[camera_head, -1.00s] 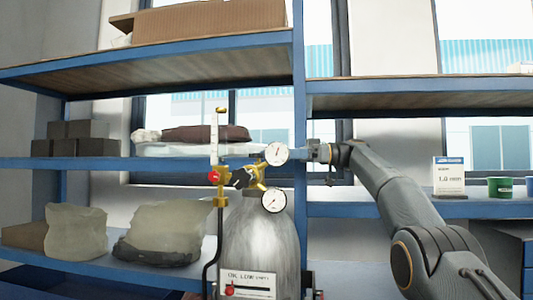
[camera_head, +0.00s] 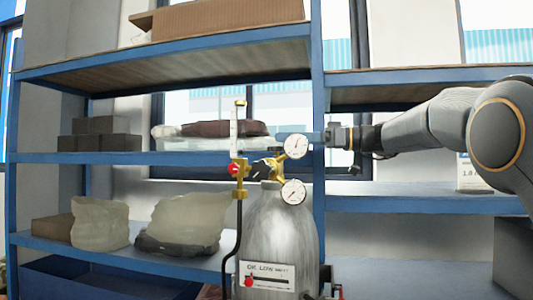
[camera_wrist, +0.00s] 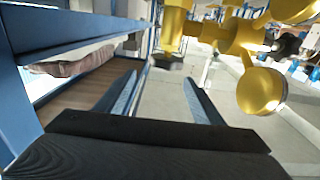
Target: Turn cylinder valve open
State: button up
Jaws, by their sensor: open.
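A grey gas cylinder (camera_head: 278,240) stands upright in front of the shelves in the head view. On its top is a brass regulator (camera_head: 241,180), also in the wrist view (camera_wrist: 232,38), with an upper gauge (camera_head: 296,146) and a lower gauge (camera_head: 293,191). A black knob (camera_head: 262,171) sits at the brass fittings and a red knob (camera_head: 233,169) left of it. My gripper (camera_head: 314,137) is just right of the upper gauge, at about its height. In the wrist view my gripper (camera_wrist: 160,95) is open and empty, its fingers apart, short of the brass parts.
A blue shelf rack (camera_head: 180,158) stands behind the cylinder, its upright (camera_head: 318,110) close to my gripper. Grey boxes (camera_head: 100,140) and plastic bags (camera_head: 185,225) lie on the left shelves. A white box (camera_head: 470,172) stands at the right, partly behind my arm.

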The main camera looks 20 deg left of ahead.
jog(key=shift+s+d+f+m+t+b, duration=0.15)
jog(key=shift+s+f+t+b, duration=0.15)
jog(key=shift+f, duration=0.25)
jog(key=shift+s+d+f+m+t+b, duration=0.1)
jog(key=shift+s+f+m+t+b, duration=0.1)
jog(key=shift+f+b, duration=0.25)
jog(key=shift+w+f, duration=0.15)
jog(key=shift+f, duration=0.3)
jog(key=a+p, duration=0.1)
jog(key=a, duration=0.1)
jog(key=a+p, duration=0.1)
jog(key=a, duration=0.1)
jog(key=a+p, duration=0.1)
jog(key=a, duration=0.1)
jog(key=shift+s+a+r, duration=0.1)
jog(key=shift+s+a, duration=0.2)
jog(key=shift+s, duration=0.1)
jog(key=shift+a+p, duration=0.35)
jog(key=shift+a, duration=0.1)
jog(key=c, duration=1)
